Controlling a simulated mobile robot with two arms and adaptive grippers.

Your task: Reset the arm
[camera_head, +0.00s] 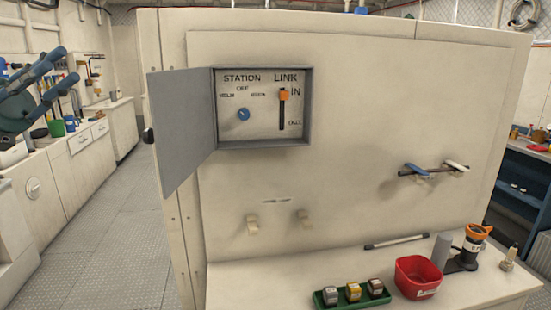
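My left gripper (66,66) is at the far left edge, and its two blue fingers look apart with nothing between them. It is well left of the grey control box (263,146) on the cream cabinet. The box's grey door (182,130) is swung open to the left. My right gripper is not in this view.
A cream ledge below holds a green tray (326,299) with several small blocks, a red bin (417,277), a dark orange-topped device (470,246) and a black rod (396,242). The floor (110,220) at left is clear.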

